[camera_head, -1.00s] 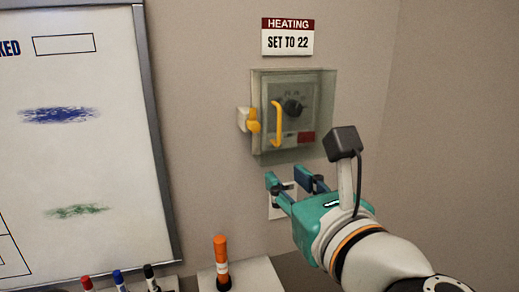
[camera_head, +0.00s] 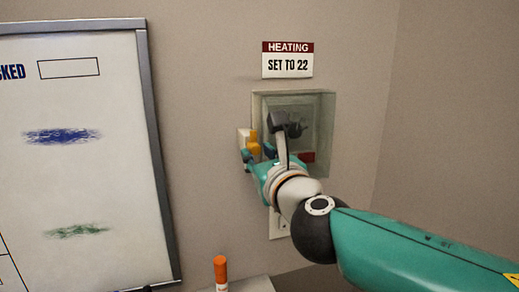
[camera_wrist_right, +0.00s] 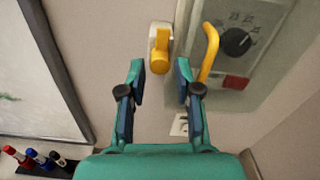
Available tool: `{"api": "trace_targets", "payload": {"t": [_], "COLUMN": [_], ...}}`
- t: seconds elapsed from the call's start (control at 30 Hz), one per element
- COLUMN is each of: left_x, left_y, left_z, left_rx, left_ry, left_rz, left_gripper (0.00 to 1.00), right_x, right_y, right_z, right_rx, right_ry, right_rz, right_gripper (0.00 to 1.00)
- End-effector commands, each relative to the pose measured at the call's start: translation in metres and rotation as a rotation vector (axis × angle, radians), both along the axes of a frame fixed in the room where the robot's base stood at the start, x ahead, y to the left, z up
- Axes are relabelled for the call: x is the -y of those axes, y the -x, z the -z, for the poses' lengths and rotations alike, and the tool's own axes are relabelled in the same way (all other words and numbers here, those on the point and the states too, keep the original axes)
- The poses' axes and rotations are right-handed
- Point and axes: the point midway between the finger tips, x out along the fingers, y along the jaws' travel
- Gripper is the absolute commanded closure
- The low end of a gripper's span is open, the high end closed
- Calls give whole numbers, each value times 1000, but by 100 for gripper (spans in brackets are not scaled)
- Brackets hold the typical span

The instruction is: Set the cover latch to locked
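The yellow cover latch (camera_head: 253,141) sits on a pale block at the left edge of the clear heating cover (camera_head: 322,112). In the right wrist view the latch (camera_wrist_right: 160,52) shows between and beyond the fingertips, with its knob end low. The cover looks shut over the thermostat and its dark dial (camera_wrist_right: 236,41). The yellow cover handle (camera_wrist_right: 209,50) is right of the latch. My right gripper (camera_head: 257,155) is open, just below and in front of the latch; its fingertips (camera_wrist_right: 160,72) appear apart from it. My left gripper is out of view.
A whiteboard (camera_head: 80,180) hangs on the left. A heating sign (camera_head: 288,60) is above the cover, and a white wall plate (camera_head: 279,226) is below it. An orange marker (camera_head: 220,271) stands on a ledge underneath, and several pens (camera_wrist_right: 30,157) show at lower left.

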Motion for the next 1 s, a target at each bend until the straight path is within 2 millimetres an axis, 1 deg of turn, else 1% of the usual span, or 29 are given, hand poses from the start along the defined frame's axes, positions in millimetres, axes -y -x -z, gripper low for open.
{"api": "trace_targets", "payload": {"t": [0.03, 0.13, 0.47, 0.5, 0.57, 0.6, 0.67, 0.7, 0.77, 0.8, 1.0], "left_x": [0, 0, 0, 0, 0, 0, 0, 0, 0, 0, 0], "left_y": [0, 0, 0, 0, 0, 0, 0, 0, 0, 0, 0], "left_z": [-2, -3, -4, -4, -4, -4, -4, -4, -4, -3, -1], "left_rx": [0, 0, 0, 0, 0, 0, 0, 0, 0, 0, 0], "left_ry": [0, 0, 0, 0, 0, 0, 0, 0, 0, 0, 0], "left_rz": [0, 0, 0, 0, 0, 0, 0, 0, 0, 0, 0], "left_gripper": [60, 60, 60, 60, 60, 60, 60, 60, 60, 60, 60], "right_x": [-1, -3, -4, -4, -4, -4, -4, -4, -4, 0, -2], "right_y": [-6, -12, -15, -15, -15, -15, -15, -15, -15, -15, -15], "right_z": [-1, 0, 0, 0, 0, 0, 0, 0, 0, 0, 1], "right_rx": [0, -1, 0, 0, 0, 0, 0, 0, 0, 0, -5], "right_ry": [1, 0, -1, -1, -1, 0, 0, 0, 0, 0, -16], "right_rz": [1, 1, 1, 1, 1, 1, 1, 1, 2, 2, 5], "right_gripper": [67, 67, 67, 70, 80, 87, 97, 100, 100, 100, 100]}}
